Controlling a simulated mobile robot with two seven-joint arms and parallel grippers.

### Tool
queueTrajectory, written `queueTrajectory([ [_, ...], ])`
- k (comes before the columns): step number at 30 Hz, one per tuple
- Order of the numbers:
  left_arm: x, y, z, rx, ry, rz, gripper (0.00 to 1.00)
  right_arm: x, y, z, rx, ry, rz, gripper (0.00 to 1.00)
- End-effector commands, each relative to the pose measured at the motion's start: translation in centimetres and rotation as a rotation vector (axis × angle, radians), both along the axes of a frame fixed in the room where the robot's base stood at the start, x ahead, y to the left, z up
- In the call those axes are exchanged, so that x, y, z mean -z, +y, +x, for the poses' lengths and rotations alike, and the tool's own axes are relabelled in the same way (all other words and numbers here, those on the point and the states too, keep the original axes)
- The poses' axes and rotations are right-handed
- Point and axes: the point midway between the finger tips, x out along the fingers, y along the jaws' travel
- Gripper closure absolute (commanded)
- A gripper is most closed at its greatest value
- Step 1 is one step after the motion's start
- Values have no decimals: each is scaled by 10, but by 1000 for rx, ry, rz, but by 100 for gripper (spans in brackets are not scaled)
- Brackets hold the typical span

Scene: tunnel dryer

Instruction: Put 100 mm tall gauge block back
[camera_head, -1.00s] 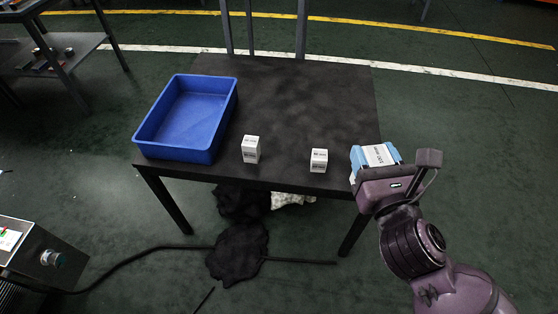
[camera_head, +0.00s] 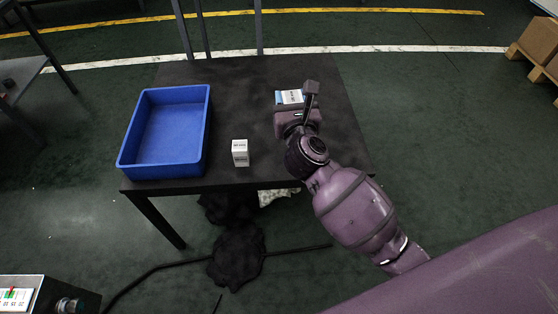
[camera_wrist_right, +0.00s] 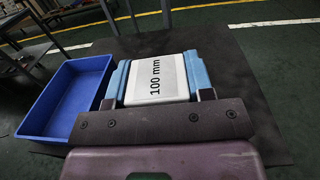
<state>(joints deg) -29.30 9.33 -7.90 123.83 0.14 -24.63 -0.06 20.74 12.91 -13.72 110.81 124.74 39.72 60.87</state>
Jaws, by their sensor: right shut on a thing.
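My right gripper (camera_head: 291,98) is shut on the white 100 mm gauge block (camera_wrist_right: 156,78), which sits between its two blue fingers over the black table. The label "100 mm" faces up in the right wrist view. Another white block (camera_head: 240,152) stands upright near the front edge of the table, to the left of my right arm; its label is too small to read. A second small white block seen earlier is not visible now, and my right arm covers that area. My left gripper is not in view.
An open, empty blue bin (camera_head: 167,132) stands on the left of the black table (camera_head: 235,95). The table's back and right parts look clear. A cable and dark cloth lie on the floor below. A control box (camera_head: 40,297) is at the lower left.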

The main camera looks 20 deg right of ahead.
Motion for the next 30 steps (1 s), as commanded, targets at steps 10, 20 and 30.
queueTrajectory([
  [10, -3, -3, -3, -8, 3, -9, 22, -3, 12, 52, 61, 8, 12, 100],
  [20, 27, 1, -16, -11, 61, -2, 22, 62, 12, 53, 62, 26, 9, 100],
  [30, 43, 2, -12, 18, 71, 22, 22, 127, 12, 53, 61, 23, 10, 100],
])
